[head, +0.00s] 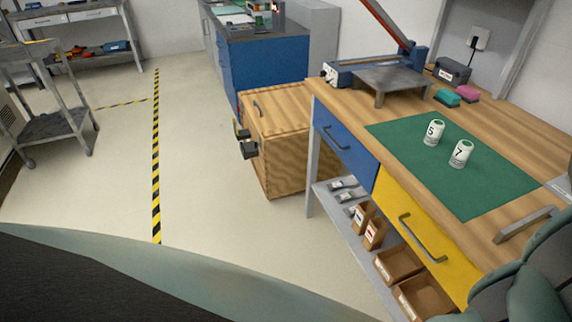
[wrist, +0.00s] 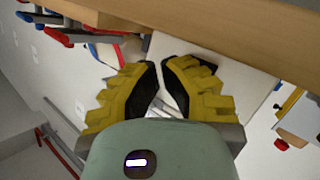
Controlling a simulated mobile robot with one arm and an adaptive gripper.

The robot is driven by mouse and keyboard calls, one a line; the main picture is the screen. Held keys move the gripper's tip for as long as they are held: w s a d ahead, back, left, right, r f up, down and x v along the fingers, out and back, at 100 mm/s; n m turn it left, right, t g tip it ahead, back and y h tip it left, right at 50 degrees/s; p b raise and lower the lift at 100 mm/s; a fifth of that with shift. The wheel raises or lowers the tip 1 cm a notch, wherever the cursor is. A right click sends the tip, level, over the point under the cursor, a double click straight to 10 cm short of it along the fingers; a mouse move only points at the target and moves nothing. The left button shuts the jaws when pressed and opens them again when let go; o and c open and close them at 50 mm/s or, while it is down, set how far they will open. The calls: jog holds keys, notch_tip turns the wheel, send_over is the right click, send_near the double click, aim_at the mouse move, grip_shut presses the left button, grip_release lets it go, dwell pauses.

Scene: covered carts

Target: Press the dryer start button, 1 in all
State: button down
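I cannot make out a dryer or its start button for certain in either view. My gripper (wrist: 159,63) shows in the wrist view with two yellow stepped fingers and black inner pads. The fingertips are drawn together with only a thin gap, and nothing is seen held between them. Beyond it the wrist view shows a tilted wooden edge and a pale wall. In the head view my gripper is out of sight; only green-grey parts of my body show at the bottom and lower right.
A wooden bench (head: 540,128) holds a green mat (head: 405,150) with two numbered white bottles, a blue device (head: 350,68) with a red lever, and a dark labelled box (head: 452,71). A wooden crate (head: 285,150) stands beside it. A cart (head: 55,125) is left; floor between is clear.

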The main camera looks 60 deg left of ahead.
jog(key=s, duration=0.3)
jog(key=shift+s+a+p, duration=0.15)
jog(key=shift+a+p, duration=0.2)
jog(key=shift+a, duration=0.05)
dwell(0.5)
